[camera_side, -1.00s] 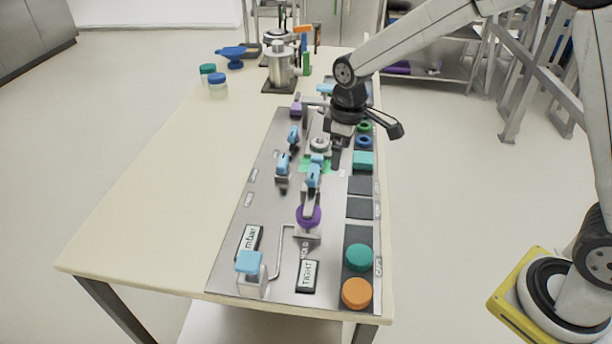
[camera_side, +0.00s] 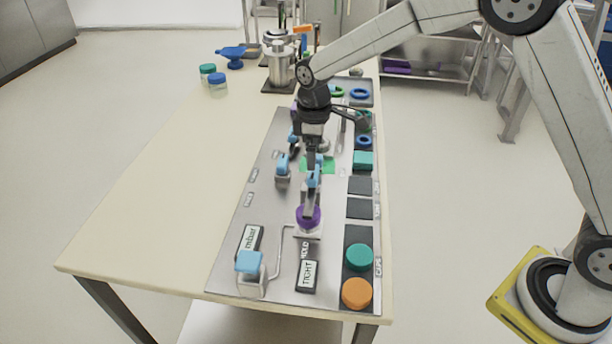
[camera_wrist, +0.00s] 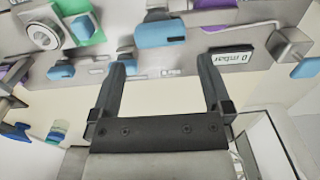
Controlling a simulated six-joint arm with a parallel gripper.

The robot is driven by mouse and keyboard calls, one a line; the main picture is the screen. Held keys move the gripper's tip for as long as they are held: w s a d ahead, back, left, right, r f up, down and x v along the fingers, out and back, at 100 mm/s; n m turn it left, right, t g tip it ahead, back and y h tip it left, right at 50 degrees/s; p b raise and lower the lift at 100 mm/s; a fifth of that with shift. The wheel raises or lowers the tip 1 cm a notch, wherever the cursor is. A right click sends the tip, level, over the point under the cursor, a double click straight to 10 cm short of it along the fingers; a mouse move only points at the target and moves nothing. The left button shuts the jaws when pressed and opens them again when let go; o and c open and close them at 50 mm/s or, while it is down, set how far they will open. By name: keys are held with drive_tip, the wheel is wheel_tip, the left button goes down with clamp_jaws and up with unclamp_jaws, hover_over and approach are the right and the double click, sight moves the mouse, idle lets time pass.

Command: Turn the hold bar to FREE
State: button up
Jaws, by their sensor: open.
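My gripper (camera_side: 311,158) points down over the steel panel (camera_side: 268,205), just behind a blue-handled lever (camera_side: 314,178) in the side view. In the wrist view its two dark fingers stand apart with nothing between them (camera_wrist: 162,75). That view also shows a large blue handle (camera_wrist: 160,33) beyond the fingertips and smaller blue handles (camera_wrist: 62,70) to the left. I cannot tell which part is the hold bar, and no FREE mark is legible.
A blue-capped post (camera_side: 249,262), an mbar display (camera_side: 250,238) and a TIGHT display (camera_side: 307,275) are at the panel's near end. Teal (camera_side: 359,257) and orange (camera_side: 356,293) discs lie at right. Jars (camera_side: 217,84) and a steel pot (camera_side: 280,70) stand behind. The table's left side is clear.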

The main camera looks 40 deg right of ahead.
sight(311, 190)
drive_tip(key=shift+f, duration=3.1)
clamp_jaws()
